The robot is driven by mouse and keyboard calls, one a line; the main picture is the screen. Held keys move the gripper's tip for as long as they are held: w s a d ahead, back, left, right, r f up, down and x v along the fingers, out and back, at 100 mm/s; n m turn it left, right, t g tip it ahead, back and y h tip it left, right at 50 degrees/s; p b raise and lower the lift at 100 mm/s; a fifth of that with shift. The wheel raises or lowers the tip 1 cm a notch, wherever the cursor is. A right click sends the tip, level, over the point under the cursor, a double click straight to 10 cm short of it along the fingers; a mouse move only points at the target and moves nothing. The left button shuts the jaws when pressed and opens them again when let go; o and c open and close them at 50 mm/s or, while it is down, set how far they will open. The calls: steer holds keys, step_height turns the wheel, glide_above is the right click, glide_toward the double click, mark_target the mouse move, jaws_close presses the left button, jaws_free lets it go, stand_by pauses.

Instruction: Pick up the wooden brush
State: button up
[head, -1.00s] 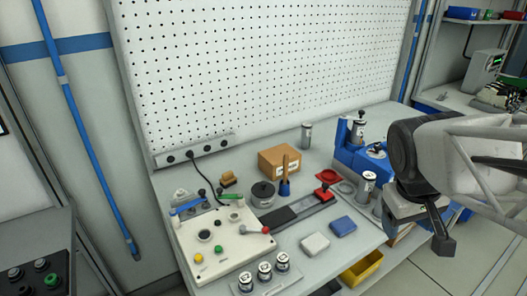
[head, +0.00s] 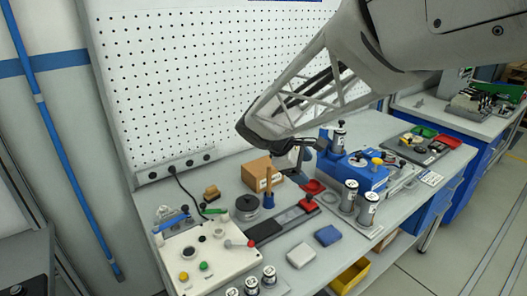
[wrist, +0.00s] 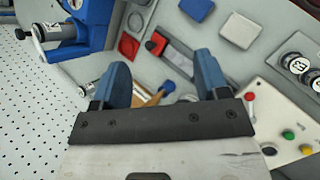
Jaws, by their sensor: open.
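The wooden brush (head: 268,186) stands upright on the bench in the head view, with a bare wooden handle on top and a blue lower part. It stands in front of a brown cardboard box. My gripper (head: 296,172) is open and empty above the bench, just right of the brush and apart from it. In the wrist view my gripper (wrist: 160,65) shows two blue fingers spread wide. The brush (wrist: 166,89) shows between and beyond them, its handle pointing towards the camera and partly hidden by the gripper body.
The cardboard box (head: 258,171) is close behind the brush. A dark round pot (head: 247,205) is left of it, and a red part (head: 313,187) is to the right. A blue fixture (head: 352,172) and metal cans (head: 348,196) stand further right. A pegboard (head: 200,80) rises behind.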

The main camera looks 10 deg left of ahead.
steer(key=w+a+f+n+t, duration=0.2)
steer(key=w+a+f+n, duration=0.1)
steer(key=a, duration=0.9)
steer(key=w+a+f+n+t, duration=0.2)
steer(key=a+f+n, duration=0.3)
steer(key=a, duration=0.7)
steer(key=w+a+f+n+t+h, duration=0.1)
steer(key=w+a+f+n+t, duration=0.2)
steer(key=a, duration=0.9)
steer(key=shift+w+f+n+t, duration=0.3)
steer(key=shift+f+n, duration=0.2)
steer(key=shift+n, duration=0.5)
steer(key=shift+f, duration=0.1)
glide_toward(207, 189)
steer(key=x, duration=0.5)
steer(key=shift+d+f, duration=0.1)
steer(key=shift+f, duration=0.1)
steer(key=shift+w+d+f, duration=0.1)
steer(key=shift+w+d, duration=0.25)
steer(key=shift+w, duration=0.1)
steer(key=shift+w+d+f, duration=0.2)
steer(key=shift+w+d, duration=0.1)
steer(key=shift+w, duration=0.15)
steer(key=shift+x, duration=2.45)
